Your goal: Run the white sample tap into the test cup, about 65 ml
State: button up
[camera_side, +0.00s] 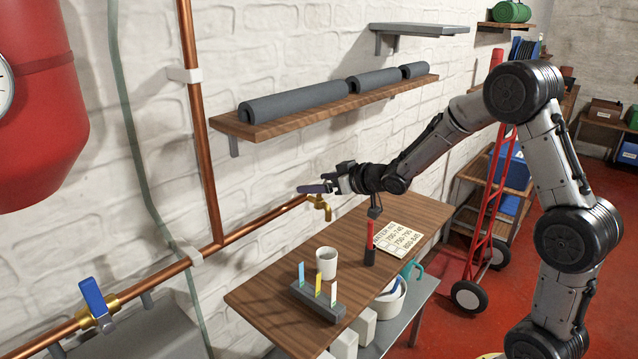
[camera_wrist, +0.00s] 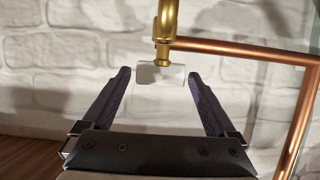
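A brass tap with a white handle (camera_wrist: 160,74) hangs from a copper pipe on the brick wall. The brass tap body (camera_side: 320,207) also shows in the side view, where its handle is hidden by my gripper. My gripper (camera_wrist: 159,79) is open, its two dark fingers on either side of the white handle with narrow gaps; no grip is visible. In the side view my gripper (camera_side: 316,187) is just above the tap. A white cup (camera_side: 326,264) stands upright on the wooden bench (camera_side: 258,298), below and apart from the tap. I cannot see inside it.
A dark rack with several coloured strips (camera_side: 318,301) stands in front of the cup. A red-and-black marker-like item (camera_side: 370,245) and a printed card (camera_side: 398,240) are to the right. A blue-handled valve (camera_side: 95,300) is at lower left. A shelf with grey rolls (camera_side: 320,96) is above.

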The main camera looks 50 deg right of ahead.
jog(key=c, duration=1.2)
jog(key=shift+w+d+r+n+y, duration=0.1)
jog(key=shift+r+n+y, duration=0.05)
jog(key=shift+n+y, duration=0.75)
jog(key=shift+n+g+y, duration=0.6)
jog(key=shift+n+y, duration=0.9)
jog(key=shift+y, duration=0.4)
jog(key=o, duration=1.4)
jog(key=shift+c, duration=0.2)
